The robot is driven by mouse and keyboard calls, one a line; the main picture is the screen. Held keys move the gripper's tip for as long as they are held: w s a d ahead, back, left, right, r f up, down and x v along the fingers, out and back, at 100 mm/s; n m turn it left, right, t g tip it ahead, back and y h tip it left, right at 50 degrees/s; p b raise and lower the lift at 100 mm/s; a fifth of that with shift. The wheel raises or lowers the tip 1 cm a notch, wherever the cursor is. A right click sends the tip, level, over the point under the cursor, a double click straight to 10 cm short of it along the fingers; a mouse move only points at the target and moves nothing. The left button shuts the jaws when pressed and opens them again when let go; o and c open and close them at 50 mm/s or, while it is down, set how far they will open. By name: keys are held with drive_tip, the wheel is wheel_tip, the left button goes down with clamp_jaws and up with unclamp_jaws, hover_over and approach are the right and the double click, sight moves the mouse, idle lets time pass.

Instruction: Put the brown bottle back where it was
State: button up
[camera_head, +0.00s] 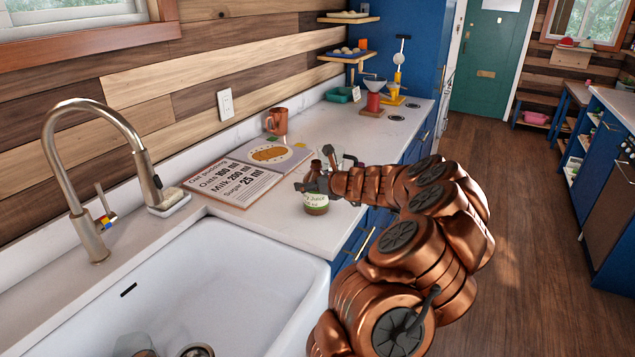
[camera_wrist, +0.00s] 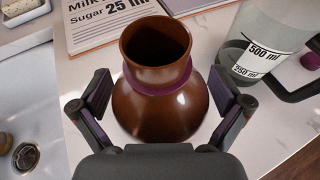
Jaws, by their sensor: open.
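The brown bottle (camera_head: 316,205) stands upright on the white counter near its front edge, with a pale label reading "Juice". In the wrist view the bottle (camera_wrist: 158,108) shows its open dark mouth, round body and a purple band at the neck. My gripper (camera_head: 318,186) reaches in from the right at the bottle's upper part. In the wrist view my gripper (camera_wrist: 160,92) is open, with one finger on each side of the bottle. The left finger looks close to the body; I cannot tell whether either touches.
A clear measuring jug (camera_wrist: 258,50) stands close to the bottle's right. An open recipe book (camera_head: 248,172) lies behind it, with a copper mug (camera_head: 277,121) beyond. The white sink (camera_head: 215,270) is at front left. Kitchen gadgets, including a red grinder (camera_head: 373,100), stand farther back.

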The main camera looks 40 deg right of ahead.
drive_tip(key=b+v, duration=0.1)
drive_tip(key=v, duration=1.1)
drive_tip(key=w+a+r+n+g+y, duration=0.1)
drive_tip(key=w+a+r+n+y, duration=0.3)
drive_tip(key=a, duration=0.6)
drive_tip(key=w+a+f+n+g+y, duration=0.1)
drive_tip(key=a+n, duration=0.5)
drive_tip(key=a, duration=0.5)
drive_tip(key=s+a+f+n+g+y, duration=0.1)
drive_tip(key=s+a+n+g+y, duration=0.15)
drive_tip(key=a+n, duration=0.45)
drive_tip(key=s+a+n+g+y, duration=0.1)
drive_tip(key=s+a+n+g, duration=0.2)
drive_tip(key=a, duration=0.8)
drive_tip(key=s+a+f+n+g+h, duration=0.1)
drive_tip(key=s+a+f+n+g, duration=0.1)
drive_tip(key=s+a+n, duration=0.3)
drive_tip(key=s+a+f+n+g+h, duration=0.1)
drive_tip(key=s+a+f+n+g, duration=0.2)
drive_tip(key=s, duration=0.5)
drive_tip(key=s+d+f+n+g+h, duration=0.1)
drive_tip(key=s+d+n+h, duration=0.1)
drive_tip(key=s+n, duration=0.2)
drive_tip(key=s+d+f+n+g+h, duration=0.1)
drive_tip(key=s+n, duration=0.4)
drive_tip(key=s, duration=0.6)
drive_tip(key=shift+d+g+h, duration=0.35)
drive_tip(key=shift+d+h, duration=0.25)
drive_tip(key=shift+h, duration=0.35)
